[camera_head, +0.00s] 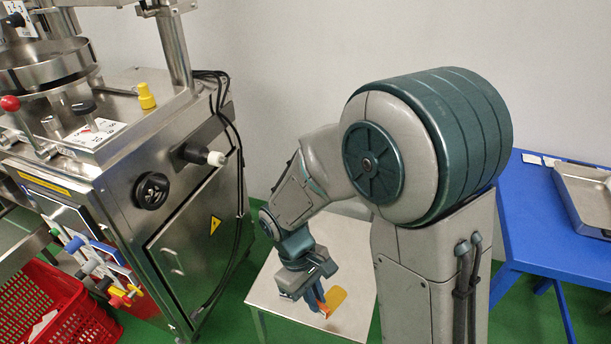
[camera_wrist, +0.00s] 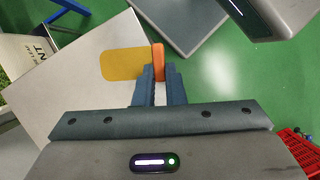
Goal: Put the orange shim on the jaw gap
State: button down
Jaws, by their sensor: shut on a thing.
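The orange shim (camera_wrist: 158,60) is a small upright strip between the blue fingertips of my gripper (camera_wrist: 159,75) in the wrist view. My gripper is shut on it. In the head view, my gripper (camera_head: 315,297) hangs low over a small pale table, with a bit of the orange shim (camera_head: 323,310) showing at its tips. I cannot tell whether the shim still touches the table. I cannot pick out the jaw gap for certain in either view.
A flat yellow piece (camera_head: 336,296) lies on the pale table (camera_head: 275,294) beside the shim. A steel packing machine (camera_head: 180,200) with knobs and cables stands left. A red basket (camera_head: 75,312) is at lower left. A blue table (camera_head: 550,230) with a metal tray (camera_head: 588,197) is right.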

jog(key=w+d+f+m+y, duration=0.1)
jog(key=w+d+f+m, duration=0.1)
jog(key=w, duration=0.4)
jog(key=w+d+f+m+g+y+p, duration=0.1)
jog(key=w+d+f+m, duration=0.1)
jog(key=w+d+m, duration=0.2)
jog(key=w+d+f+m+y, duration=0.1)
jog(key=w+d+f+m, duration=0.1)
jog(key=w+d, duration=0.5)
jog(key=shift+w+f+m+g+p, duration=0.1)
jog(key=shift+w+m+g+p, duration=0.25)
jog(key=shift+m, duration=0.45)
jog(key=shift+s, duration=0.1)
